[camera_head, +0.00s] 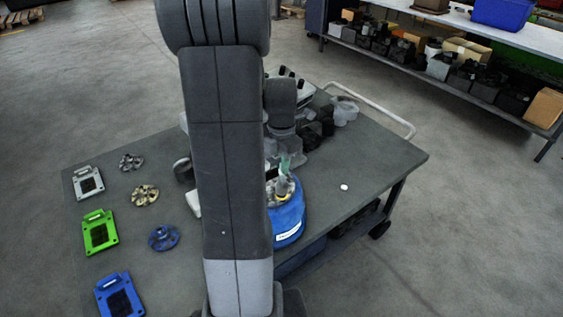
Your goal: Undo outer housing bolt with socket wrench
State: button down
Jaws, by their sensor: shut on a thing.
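A round blue housing (288,222) with a white label stands on the grey cart, right of my arm's large link. Metal and yellowish parts show on its top, but single bolts are too small to make out. My gripper (284,160) points down just above the housing's top, partly hidden by my own arm. It is shut on a slim upright tool, seemingly the socket wrench (284,184), whose lower end is at the top of the housing. I cannot tell whether the socket sits on a bolt.
Grey, green (99,232) and blue plates and several small wheel-like parts (145,195) lie on the cart's left side. Dark and clear containers (343,110) stand at its back. A small white disc (344,187) lies on the clear right side. A loaded shelf stands behind right.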

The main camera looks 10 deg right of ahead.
jog(key=m, duration=1.2)
jog(key=shift+w+m, duration=0.1)
jog(key=shift+m, duration=0.3)
jog(key=m, duration=0.4)
jog(key=shift+m, duration=2.5)
jog(key=shift+f, duration=0.1)
